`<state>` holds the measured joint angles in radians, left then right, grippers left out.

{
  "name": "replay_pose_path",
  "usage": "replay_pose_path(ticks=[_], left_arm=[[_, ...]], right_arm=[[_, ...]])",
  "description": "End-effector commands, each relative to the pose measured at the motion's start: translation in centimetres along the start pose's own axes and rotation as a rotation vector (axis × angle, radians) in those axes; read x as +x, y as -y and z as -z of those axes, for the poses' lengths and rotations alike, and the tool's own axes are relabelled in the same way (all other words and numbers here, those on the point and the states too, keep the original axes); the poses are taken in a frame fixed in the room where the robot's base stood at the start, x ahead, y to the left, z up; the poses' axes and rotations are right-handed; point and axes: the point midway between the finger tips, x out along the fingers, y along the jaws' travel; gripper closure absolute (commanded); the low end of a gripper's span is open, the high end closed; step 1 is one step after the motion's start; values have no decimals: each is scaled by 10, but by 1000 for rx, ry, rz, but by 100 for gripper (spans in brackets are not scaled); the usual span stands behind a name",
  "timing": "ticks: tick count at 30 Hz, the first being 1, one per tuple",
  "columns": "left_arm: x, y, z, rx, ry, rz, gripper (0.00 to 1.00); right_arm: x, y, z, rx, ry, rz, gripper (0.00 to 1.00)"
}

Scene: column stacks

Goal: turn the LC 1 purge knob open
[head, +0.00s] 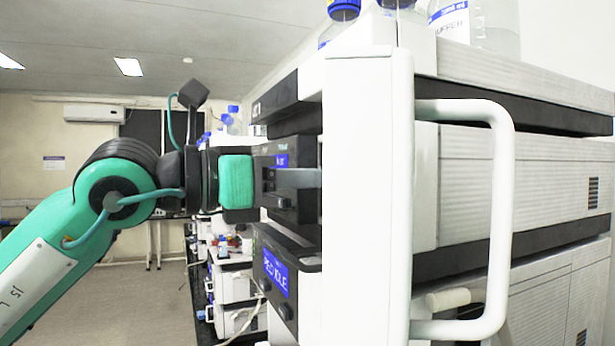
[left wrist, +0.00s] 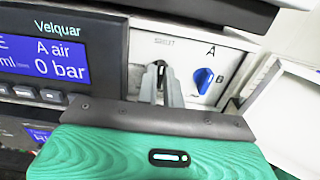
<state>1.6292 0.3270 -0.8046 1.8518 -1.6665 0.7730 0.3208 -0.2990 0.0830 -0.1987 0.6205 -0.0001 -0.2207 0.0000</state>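In the left wrist view a small dark knob (left wrist: 161,68) sits on a white instrument panel (left wrist: 180,43), below a small printed label. The two grey fingers of my left gripper (left wrist: 160,84) stand on either side of this knob, close together, and appear to touch it. The fingers partly hide the knob, so its angle is hard to read. A blue knob (left wrist: 203,80) with A and B marks is just right of the fingers, apart from them. In the head view my green left gripper body (head: 237,181) faces the instrument stack from the left. My right gripper is in neither view.
A display (left wrist: 50,58) reading "A air 0 bar" is left of the knob. In the head view a white upright panel (head: 368,200) with a large handle (head: 503,200) stands close in front. Bottles (head: 345,12) stand on top of the stack. Open floor lies at left.

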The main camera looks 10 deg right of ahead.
Motion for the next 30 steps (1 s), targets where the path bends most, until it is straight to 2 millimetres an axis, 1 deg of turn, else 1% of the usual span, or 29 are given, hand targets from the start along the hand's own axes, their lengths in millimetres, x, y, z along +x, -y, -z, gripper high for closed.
replay_pose_path(ticks=[4, 8, 14, 19, 20, 21, 22, 27, 30], left_arm=[[0, 0, 0, -4, 0, 0, 100], [0, 0, 2, -25, 1, 0, 100], [0, 0, 5, -118, 2, 1, 100], [0, -1, 7, -251, 2, 0, 100], [0, -1, 7, -278, 3, 0, 100], [0, -1, 6, -315, 3, 0, 100], [0, -1, 7, -344, 3, 0, 100], [0, -2, 6, -506, 2, -1, 100], [0, -2, 5, -590, 2, 0, 100]], right_arm=[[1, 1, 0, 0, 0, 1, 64], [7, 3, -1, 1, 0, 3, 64], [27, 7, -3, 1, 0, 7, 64], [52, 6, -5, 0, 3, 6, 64], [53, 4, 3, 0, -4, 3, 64], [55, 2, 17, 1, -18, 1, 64], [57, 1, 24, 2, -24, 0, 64], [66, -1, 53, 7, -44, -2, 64], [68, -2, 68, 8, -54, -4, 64]])
